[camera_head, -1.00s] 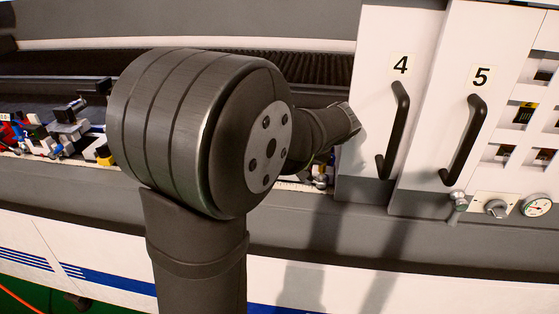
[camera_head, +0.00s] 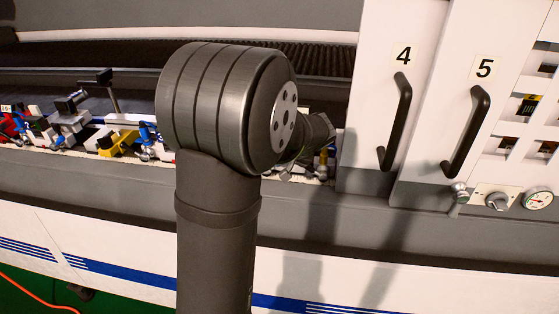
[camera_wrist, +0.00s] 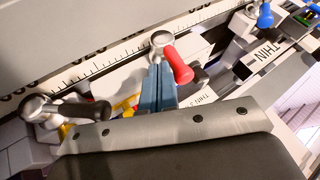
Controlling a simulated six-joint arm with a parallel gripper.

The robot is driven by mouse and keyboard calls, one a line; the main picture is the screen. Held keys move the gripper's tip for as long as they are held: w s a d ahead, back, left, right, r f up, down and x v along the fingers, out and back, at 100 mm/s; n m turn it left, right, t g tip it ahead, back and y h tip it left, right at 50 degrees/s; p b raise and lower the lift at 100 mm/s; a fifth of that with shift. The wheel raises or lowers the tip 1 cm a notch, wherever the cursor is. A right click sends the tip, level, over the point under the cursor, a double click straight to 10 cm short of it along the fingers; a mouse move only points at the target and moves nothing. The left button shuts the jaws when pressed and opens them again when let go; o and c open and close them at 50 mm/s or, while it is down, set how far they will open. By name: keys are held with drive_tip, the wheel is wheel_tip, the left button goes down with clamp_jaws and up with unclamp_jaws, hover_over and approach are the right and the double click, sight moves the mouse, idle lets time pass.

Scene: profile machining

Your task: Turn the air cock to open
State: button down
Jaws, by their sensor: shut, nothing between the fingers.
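In the wrist view a silver cock with a red handle (camera_wrist: 179,66) stands at top centre; its handle points down and right. I cannot tell for certain that it is the air cock. My gripper (camera_wrist: 160,70) shows as two blue-grey fingers closed together with nothing between them. The fingertips overlap the silver base, left of the red handle; contact cannot be told. A similar cock with a black handle (camera_wrist: 84,110) stands at lower left. In the head view my arm hides the gripper and these cocks.
A ruler strip (camera_wrist: 97,68) runs behind the cocks. Blue-knobbed parts (camera_wrist: 265,17) stand at upper right. In the head view, white panels with black handles (camera_head: 396,122) stand right of my arm, above a knob (camera_head: 497,201) and a gauge (camera_head: 537,198).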

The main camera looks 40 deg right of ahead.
drive_tip(key=shift+w+a+r+g+h, duration=0.3)
drive_tip(key=shift+w+g+h, duration=0.05)
drive_tip(key=shift+g+h, duration=0.15)
drive_tip(key=w+a, duration=0.1)
drive_tip(key=w+a+g+h, duration=0.1)
drive_tip(key=w+a+n+g, duration=0.1)
drive_tip(key=shift+a+r+h, duration=0.15)
drive_tip(key=shift+r+h, duration=0.2)
drive_tip(key=shift+h, duration=0.05)
idle(0.6)
drive_tip(key=shift+w+a+f, duration=0.1)
drive_tip(key=shift+w+a, duration=0.05)
drive_tip(key=shift+w, duration=0.05)
idle(0.4)
drive_tip(key=s+a+r, duration=0.2)
drive_tip(key=a+r, duration=0.1)
drive_tip(key=r, duration=0.6)
drive_tip(key=shift+a, duration=0.35)
